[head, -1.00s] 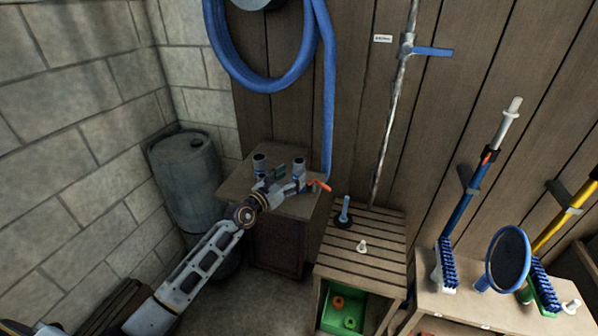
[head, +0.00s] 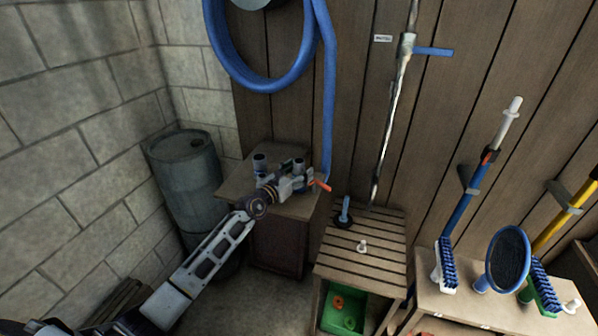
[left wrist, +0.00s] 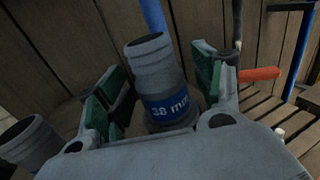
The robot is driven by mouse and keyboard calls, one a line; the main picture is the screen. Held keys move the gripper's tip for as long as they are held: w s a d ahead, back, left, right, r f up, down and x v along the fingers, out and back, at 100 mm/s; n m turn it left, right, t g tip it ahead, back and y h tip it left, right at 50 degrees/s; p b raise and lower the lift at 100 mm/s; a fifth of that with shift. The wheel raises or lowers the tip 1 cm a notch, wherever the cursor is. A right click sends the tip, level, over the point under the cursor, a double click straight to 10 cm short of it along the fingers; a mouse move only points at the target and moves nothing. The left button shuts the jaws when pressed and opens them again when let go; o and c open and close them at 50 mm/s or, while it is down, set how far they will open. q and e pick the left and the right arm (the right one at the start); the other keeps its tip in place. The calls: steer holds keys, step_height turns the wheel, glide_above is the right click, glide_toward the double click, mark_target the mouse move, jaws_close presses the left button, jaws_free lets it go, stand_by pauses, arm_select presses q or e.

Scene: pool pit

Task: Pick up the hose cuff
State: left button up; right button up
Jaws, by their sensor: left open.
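A grey ribbed hose cuff (left wrist: 155,70) with a blue band reading "38 mm" stands upright between the fingers in the left wrist view. My left gripper (left wrist: 158,82) is open, with green pads on either side of this cuff; I cannot tell whether either pad touches it. In the head view my left gripper (head: 293,184) is at the right side of the small cabinet top (head: 236,187) and hides most of that cuff. A second grey cuff (head: 260,164) stands to the left on the same top, and also shows in the left wrist view (left wrist: 30,142). My right gripper is out of view.
A red-orange handle (head: 322,185) is just right of the gripper. A blue hose (head: 328,110) hangs behind it. A slatted stand (head: 375,260) with small items is to the right, a barrel (head: 187,175) to the left. Brushes (head: 447,265) stand further right.

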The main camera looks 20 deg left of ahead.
arm_select(q)
steer(key=shift+c, duration=0.3)
steer(key=c, duration=1)
steer(key=shift+c, duration=0.3)
steer(key=shift+r, duration=0.1)
steer(key=shift+r, duration=0.5)
step_height(320, 180, up, 9)
steer(key=shift+f+p, duration=0.1)
steer(key=shift+p, duration=0.7)
steer(key=shift+p, duration=0.3)
